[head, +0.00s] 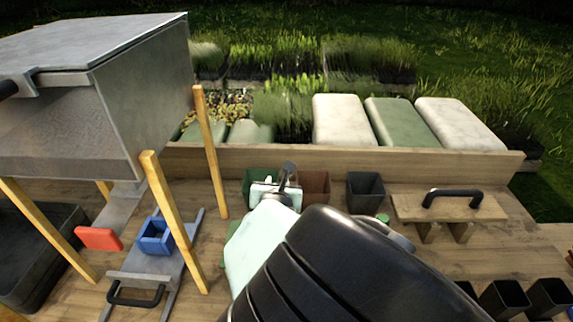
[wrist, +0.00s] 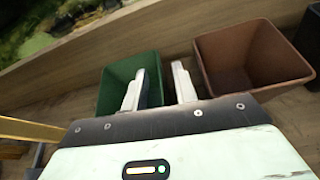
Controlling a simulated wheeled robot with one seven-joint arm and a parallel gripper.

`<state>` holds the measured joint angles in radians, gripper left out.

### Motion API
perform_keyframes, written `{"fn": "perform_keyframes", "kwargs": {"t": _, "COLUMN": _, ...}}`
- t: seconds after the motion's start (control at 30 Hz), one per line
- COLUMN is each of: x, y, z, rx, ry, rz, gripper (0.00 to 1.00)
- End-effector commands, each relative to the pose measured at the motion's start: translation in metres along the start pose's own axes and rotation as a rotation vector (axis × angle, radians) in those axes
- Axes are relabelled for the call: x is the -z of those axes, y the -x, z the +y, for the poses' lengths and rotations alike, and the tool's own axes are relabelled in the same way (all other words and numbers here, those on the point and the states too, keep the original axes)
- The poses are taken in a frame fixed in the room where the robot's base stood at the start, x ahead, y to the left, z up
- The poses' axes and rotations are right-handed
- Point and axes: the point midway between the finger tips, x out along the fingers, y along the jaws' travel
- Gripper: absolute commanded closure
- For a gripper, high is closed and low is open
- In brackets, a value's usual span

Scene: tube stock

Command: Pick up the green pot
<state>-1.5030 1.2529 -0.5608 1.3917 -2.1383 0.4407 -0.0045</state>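The green pot (wrist: 116,84) is a square, open-topped pot standing on the wooden bench. In the head view the green pot (head: 250,179) is partly hidden behind my gripper (head: 288,172). In the wrist view my gripper (wrist: 159,70) is open, with a clear gap between its two pale fingers. The left finger appears over the green pot's opening. The right finger appears just beyond its right side, in the space before the brown pot. I cannot tell how far down the fingers reach or whether they touch the pot.
A brown pot (wrist: 252,58) stands close on the right, with a dark pot (head: 365,192) beyond it. A wooden board (head: 345,160) runs behind the pots. A metal hopper on yellow legs (head: 205,140) stands left. A wooden block with a black handle (head: 450,206) is at right.

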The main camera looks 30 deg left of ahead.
Motion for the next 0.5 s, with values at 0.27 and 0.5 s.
{"fn": "perform_keyframes", "kwargs": {"t": 0.27, "x": 0.0021, "y": 0.0002, "z": -0.0001, "rx": -0.002, "ry": 0.0, "rz": 0.0, "gripper": 0.72}}
{"fn": "perform_keyframes", "kwargs": {"t": 0.5, "x": 0.0018, "y": 0.0002, "z": -0.0001, "rx": -0.001, "ry": 0.0, "rz": 0.0, "gripper": 1.0}}
